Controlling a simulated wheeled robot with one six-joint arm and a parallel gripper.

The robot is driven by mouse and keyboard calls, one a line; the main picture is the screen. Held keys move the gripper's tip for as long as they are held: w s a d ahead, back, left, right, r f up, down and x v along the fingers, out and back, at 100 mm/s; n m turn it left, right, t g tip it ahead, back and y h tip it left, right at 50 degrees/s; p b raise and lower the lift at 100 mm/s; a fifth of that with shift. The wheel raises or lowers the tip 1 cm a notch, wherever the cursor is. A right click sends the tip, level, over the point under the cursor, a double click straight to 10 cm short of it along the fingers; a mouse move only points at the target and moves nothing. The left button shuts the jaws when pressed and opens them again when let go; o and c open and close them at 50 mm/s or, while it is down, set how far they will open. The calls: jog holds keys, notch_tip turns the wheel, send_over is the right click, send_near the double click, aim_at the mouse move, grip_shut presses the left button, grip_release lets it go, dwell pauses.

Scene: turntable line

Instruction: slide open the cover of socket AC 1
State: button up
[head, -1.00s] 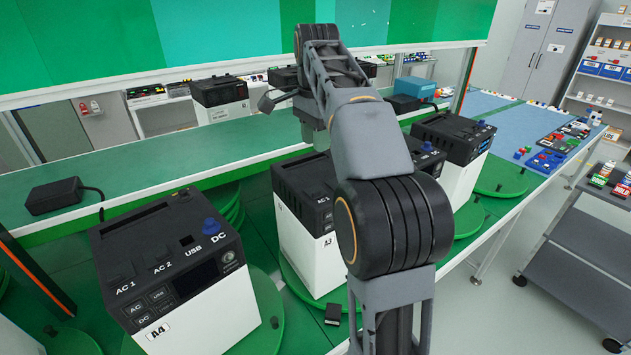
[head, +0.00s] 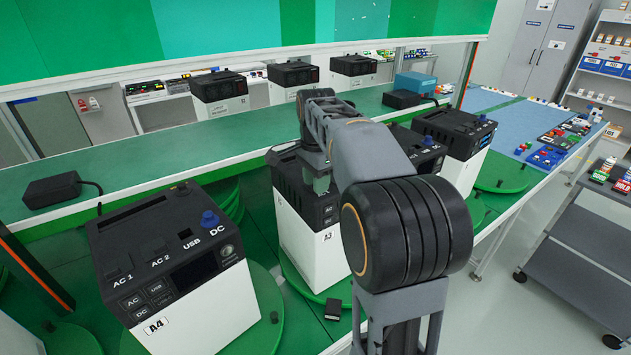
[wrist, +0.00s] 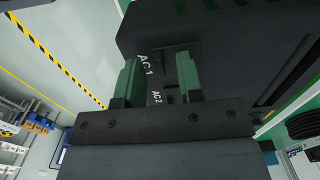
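My gripper (head: 320,183) is at the top of the black-and-white power unit A3 (head: 312,248) in the head view, partly hidden by my arm. In the wrist view, my gripper (wrist: 160,76) shows two green fingers spread apart, with nothing clearly held between them. The label AC 1 (wrist: 145,65) shows beside the left finger, and the label AC 2 (wrist: 157,97) lies lower between the fingers. A dark socket cover (wrist: 178,50) appears just beyond the fingertips. I cannot tell whether the fingers touch it. In the head view, A3's sockets are hidden by my arm.
Unit A4 (head: 178,300), with its own AC 1 and AC 2 labels and a blue knob, stands at the left on a green turntable (head: 268,300). Another unit (head: 458,165) stands at the right. A black adapter (head: 52,190) lies on the green shelf behind.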

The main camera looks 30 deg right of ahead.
jog(key=shift+f, duration=0.15)
grip_shut()
dwell(0.5)
